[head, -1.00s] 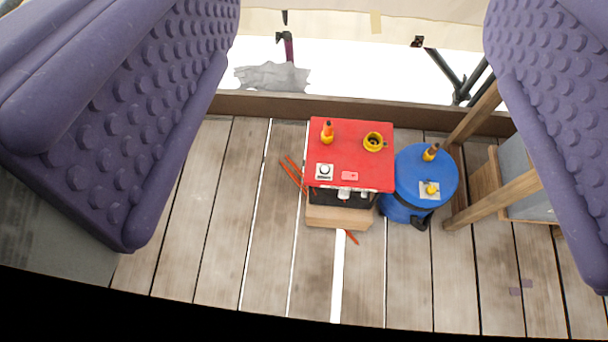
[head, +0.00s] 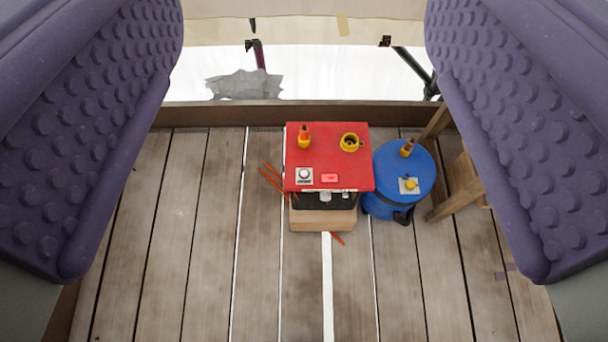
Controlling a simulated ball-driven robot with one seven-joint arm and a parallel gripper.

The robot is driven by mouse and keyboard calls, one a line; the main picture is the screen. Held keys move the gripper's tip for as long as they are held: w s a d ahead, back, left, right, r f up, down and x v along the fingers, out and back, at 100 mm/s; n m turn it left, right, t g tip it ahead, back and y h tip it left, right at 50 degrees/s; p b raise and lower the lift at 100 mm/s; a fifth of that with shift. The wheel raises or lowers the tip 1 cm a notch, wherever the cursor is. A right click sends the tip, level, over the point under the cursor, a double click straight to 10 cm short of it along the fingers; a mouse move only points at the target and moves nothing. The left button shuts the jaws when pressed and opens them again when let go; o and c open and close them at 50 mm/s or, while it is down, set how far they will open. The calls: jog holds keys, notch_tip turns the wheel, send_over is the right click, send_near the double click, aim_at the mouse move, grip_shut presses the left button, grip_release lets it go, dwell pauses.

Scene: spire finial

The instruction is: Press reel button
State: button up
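My gripper (head: 305,70) shows as two large purple padded fingers with bumps, one at each side of the picture. It is open and nothing is between the pads near the camera. Beyond and below the gap stands a red-topped box (head: 329,150). I cannot tell which of these is the reel button. Neither finger touches the box or the drum.
An orange-and-yellow fitting (head: 304,137) and a yellow ring (head: 350,143) stand up from the box top. Another fitting (head: 407,148) stands on the drum. A wooden frame (head: 462,188) is close to the drum's right.

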grip_shut()
dwell(0.3)
dwell(1.6)
